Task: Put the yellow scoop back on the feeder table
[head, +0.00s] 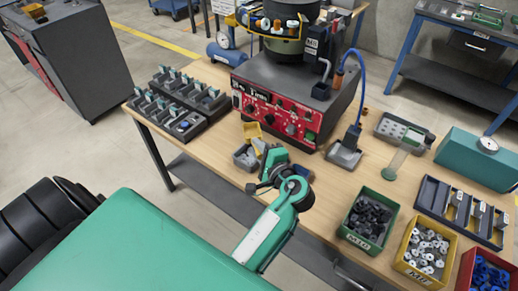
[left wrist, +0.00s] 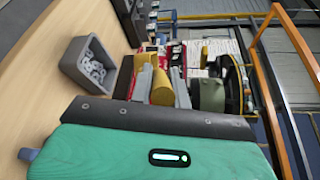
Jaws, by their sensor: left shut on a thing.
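The yellow scoop (head: 252,130) is at the near left part of the wooden feeder table (head: 215,74), in front of the feeder's control box. My left gripper (head: 262,150) is shut on it. In the left wrist view the yellow scoop (left wrist: 162,88) shows between the two grey fingers of my left gripper (left wrist: 161,84). My wrist hides part of the scoop in the head view, and I cannot tell whether it touches the table. My right gripper is not in view.
A small grey bin (head: 245,158) with metal parts (left wrist: 92,68) stands beside my left gripper. The red-fronted feeder control box (head: 275,110) is behind it. Black racks (head: 180,105) stand to the left. Green (head: 368,218) and yellow (head: 425,250) bins stand to the right.

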